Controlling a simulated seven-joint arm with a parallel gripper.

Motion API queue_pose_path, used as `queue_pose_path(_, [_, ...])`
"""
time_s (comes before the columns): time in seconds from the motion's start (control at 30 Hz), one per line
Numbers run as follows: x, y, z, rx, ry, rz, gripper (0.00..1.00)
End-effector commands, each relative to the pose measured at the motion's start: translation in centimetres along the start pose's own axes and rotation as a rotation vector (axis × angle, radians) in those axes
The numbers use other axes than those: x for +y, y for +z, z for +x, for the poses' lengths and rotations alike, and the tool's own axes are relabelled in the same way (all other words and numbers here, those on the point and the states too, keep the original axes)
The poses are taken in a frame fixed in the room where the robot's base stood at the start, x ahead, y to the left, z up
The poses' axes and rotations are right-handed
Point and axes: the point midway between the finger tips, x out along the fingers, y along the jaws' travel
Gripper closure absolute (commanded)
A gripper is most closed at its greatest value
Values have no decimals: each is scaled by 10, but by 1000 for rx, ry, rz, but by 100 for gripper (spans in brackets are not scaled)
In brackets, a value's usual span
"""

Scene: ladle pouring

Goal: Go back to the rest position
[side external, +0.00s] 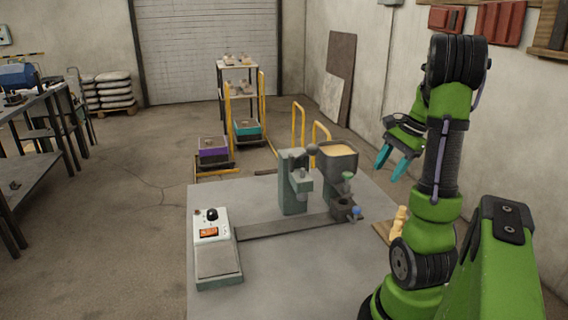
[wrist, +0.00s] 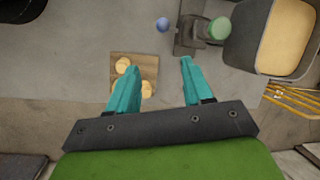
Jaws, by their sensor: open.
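My gripper (side external: 396,163) is raised above the right edge of the grey work table (side external: 290,268), with its teal fingers pointing down and a little left. The fingers are apart with nothing between them. No ladle can be made out in either view.
A pot with tan contents (side external: 338,156) stands at the table's back beside a grey-green post (side external: 293,190). Green and blue knobs are near it. A white control box (side external: 213,245) sits front left. A wooden board (wrist: 148,68) holds several pale pieces.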

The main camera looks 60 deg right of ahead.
Motion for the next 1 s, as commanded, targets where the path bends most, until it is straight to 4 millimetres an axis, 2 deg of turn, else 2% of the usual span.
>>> queue_pose_path(0.03, [-10, 24, 7, 15, -6, -116, 50])
queue_pose_path(0.13, [-28, 74, 20, 54, -22, -366, 50])
queue_pose_path(0.27, [-38, 153, 34, 97, -64, -719, 50])
queue_pose_path(0.4, [-23, 245, 44, 135, -147, -1134, 50])
queue_pose_path(0.53, [9, 311, 46, 149, -241, -1451, 50])
queue_pose_path(0.6, [25, 332, 44, 142, -279, -1559, 50])
queue_pose_path(0.7, [39, 351, 40, 126, -315, -1645, 50])
queue_pose_path(0.8, [42, 357, 37, 116, -331, -1671, 50])
queue_pose_path(1.0, [42, 358, 37, 113, -330, -1671, 50])
